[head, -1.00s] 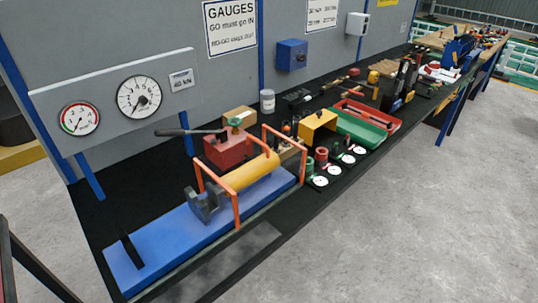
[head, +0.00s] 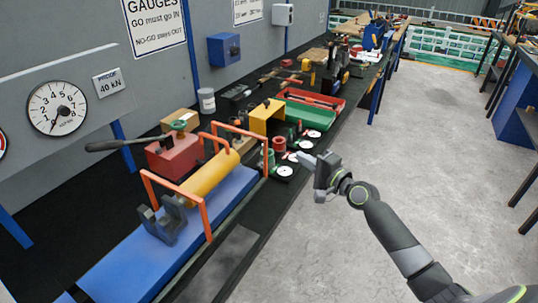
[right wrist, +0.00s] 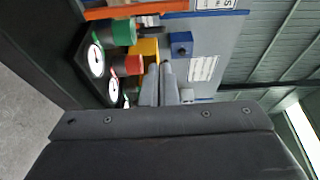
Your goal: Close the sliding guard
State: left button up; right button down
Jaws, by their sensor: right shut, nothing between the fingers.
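The sliding guard shows in the head view as an orange tube frame (head: 207,222) with two upright hoops, the far one (head: 266,150) further right. It stands along a blue bench bed (head: 120,262) with a yellow cylinder (head: 212,173) and a grey clevis (head: 170,222) between the hoops. My right gripper (head: 303,157) is shut and empty, right of the far hoop, near the dial gauges and apart from the guard. Its closed fingers (right wrist: 159,84) show in the right wrist view. My left gripper is not in view.
A red pump (head: 172,158) with a black lever stands behind the cylinder. Dial gauges (head: 284,171) with green and red cups line the bench's front edge. A yellow block (head: 266,116) and a green tray (head: 309,124) lie beyond. The floor to the right is clear.

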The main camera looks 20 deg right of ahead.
jog(key=x, duration=1)
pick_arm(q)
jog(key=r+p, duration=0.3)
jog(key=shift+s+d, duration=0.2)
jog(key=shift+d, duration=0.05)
pick_arm(e)
jog(key=s+a, duration=0.2)
jog(key=a, duration=0.1)
jog(key=shift+s+r, duration=0.1)
jog(key=shift+s, duration=0.25)
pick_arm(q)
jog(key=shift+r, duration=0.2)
pick_arm(e)
jog(key=shift+s+a, duration=0.1)
jog(key=shift+a, duration=0.1)
